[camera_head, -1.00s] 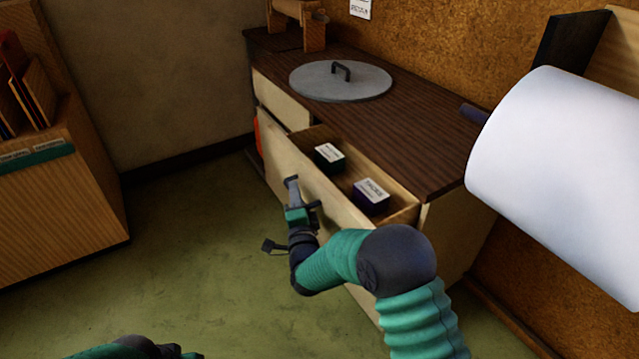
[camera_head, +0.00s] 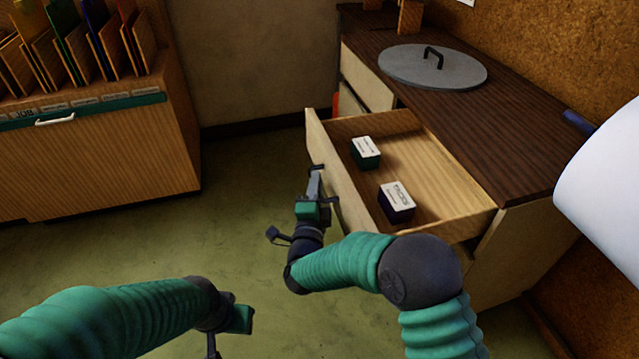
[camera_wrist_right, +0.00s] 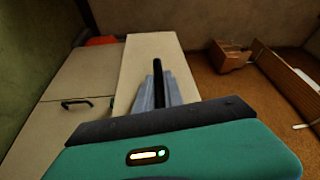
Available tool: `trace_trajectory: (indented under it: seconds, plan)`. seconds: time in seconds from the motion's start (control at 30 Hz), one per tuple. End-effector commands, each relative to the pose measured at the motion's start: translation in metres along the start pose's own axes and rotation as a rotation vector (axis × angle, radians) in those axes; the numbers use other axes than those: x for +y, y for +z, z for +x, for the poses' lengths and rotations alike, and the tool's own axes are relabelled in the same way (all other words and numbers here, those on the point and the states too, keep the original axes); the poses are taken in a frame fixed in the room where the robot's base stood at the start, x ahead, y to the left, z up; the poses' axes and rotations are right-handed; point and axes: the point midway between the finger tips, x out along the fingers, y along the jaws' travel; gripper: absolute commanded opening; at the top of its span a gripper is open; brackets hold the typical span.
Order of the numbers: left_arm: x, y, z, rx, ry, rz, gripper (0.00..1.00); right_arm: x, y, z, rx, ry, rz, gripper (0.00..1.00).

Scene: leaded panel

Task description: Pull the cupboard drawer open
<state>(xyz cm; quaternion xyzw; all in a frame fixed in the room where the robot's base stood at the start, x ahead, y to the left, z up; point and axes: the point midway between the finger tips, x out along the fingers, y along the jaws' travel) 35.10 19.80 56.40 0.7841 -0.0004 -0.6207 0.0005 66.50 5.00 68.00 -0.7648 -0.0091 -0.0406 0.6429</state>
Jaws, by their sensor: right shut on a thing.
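The cupboard drawer (camera_head: 450,165) stands well out from the cupboard (camera_head: 520,250) in the head view. A dark green box (camera_head: 365,153) and a dark blue box (camera_head: 396,202) with white labels sit inside it. My right gripper (camera_head: 316,180) is at the outer side of the drawer front (camera_head: 335,165), shut on the drawer handle, which its fingers mostly hide. In the right wrist view my right gripper (camera_wrist_right: 158,88) shows with its fingers around a dark bar against the pale drawer front (camera_wrist_right: 150,55). My left gripper (camera_head: 232,325) is low in the head view, away from the cupboard; its fingers are unclear.
A round grey lid (camera_head: 432,66) lies on the dark cupboard top. A wooden cabinet (camera_head: 150,140) with upright coloured dividers stands at the left. A large white roll (camera_head: 610,190) is at the right. Green floor is clear between the cabinet and the cupboard.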

Motion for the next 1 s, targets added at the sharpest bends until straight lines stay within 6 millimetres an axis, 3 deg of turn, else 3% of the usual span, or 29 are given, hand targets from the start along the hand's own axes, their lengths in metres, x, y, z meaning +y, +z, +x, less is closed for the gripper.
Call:
trace_trajectory:
  seconds: [0.03, 0.17, 0.2, 0.33, 0.67, 0.77, 1.0]
  plan:
    - [0.0, 0.0, 0.001, 0.0, 0.0, 0.0, 0.36, 0.008, 0.001, -0.002, -0.003, 0.015, -0.003, 0.0]
    - [0.0, 0.0, 0.001, 0.0, 0.0, 0.0, 0.36, 0.008, 0.001, -0.002, -0.003, 0.015, -0.003, 0.0]
    - [0.0, 0.0, 0.001, 0.0, 0.0, 0.0, 0.36, 0.008, 0.001, -0.002, -0.004, 0.015, -0.003, 0.17]
    - [0.0, 0.0, 0.001, 0.0, 0.0, 0.0, 0.36, 0.006, 0.0, -0.002, -0.003, 0.012, -0.003, 0.34]
    - [0.0, -0.001, -0.002, 0.0, 0.0, 0.0, 0.36, 0.001, 0.0, -0.006, -0.002, 0.004, -0.002, 0.34]
    - [0.0, -0.002, -0.009, 0.0, 0.0, 0.0, 0.36, -0.001, 0.001, -0.021, -0.004, 0.005, -0.002, 0.34]
    - [0.0, -0.007, -0.03, 0.0, 0.0, 0.0, 0.36, -0.002, 0.0, -0.089, -0.006, 0.008, -0.005, 0.34]
